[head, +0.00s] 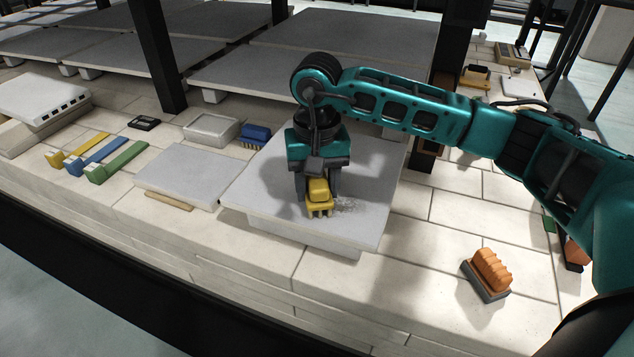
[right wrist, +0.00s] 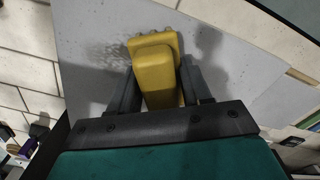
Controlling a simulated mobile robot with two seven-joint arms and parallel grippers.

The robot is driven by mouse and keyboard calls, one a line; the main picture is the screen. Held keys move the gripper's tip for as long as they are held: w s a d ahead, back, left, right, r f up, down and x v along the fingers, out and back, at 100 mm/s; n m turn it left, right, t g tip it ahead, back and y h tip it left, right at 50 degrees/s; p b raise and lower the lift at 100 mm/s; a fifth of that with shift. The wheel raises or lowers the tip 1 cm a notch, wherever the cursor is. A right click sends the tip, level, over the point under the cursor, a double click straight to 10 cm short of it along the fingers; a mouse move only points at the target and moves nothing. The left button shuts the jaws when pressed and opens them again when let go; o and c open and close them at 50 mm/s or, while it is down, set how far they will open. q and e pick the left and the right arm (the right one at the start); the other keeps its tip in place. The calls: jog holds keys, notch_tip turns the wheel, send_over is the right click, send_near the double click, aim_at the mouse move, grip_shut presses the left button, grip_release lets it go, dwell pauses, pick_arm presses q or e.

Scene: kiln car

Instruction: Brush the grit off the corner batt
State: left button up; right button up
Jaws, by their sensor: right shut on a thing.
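The corner batt (head: 255,190) is a flat grey slab raised on a support at the front corner of the kiln car deck. My right gripper (head: 318,192) is shut on a yellow brush (head: 319,195), seen between the two fingers in the right wrist view (right wrist: 158,75). The brush is bristles-down at the batt, close beside the grit. Whether the bristles press on the surface I cannot tell. My left gripper is not in view.
A blue brush (head: 256,136) and a pale tray (head: 211,128) sit behind left of the batt. A smaller grey slab (head: 180,175) lies left. An orange-topped brush (head: 487,272) stands on the bricks at right. A black post (head: 158,55) rises behind. Bare bricks lie right of the batt.

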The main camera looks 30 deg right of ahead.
aim_at(356, 212)
jog(key=shift+f, duration=0.15)
jog(key=shift+d, duration=0.1)
jog(key=shift+s+d, duration=0.9)
jog(key=shift+s, duration=0.2)
jog(key=shift+s+d, duration=0.9)
jog(key=shift+s, duration=0.2)
jog(key=shift+s+d, duration=0.5)
jog(key=shift+s, duration=0.05)
jog(key=shift+s+d, duration=1.35)
jog(key=shift+s, duration=0.3)
jog(key=shift+w+a, duration=1.9)
jog(key=shift+w, duration=0.3)
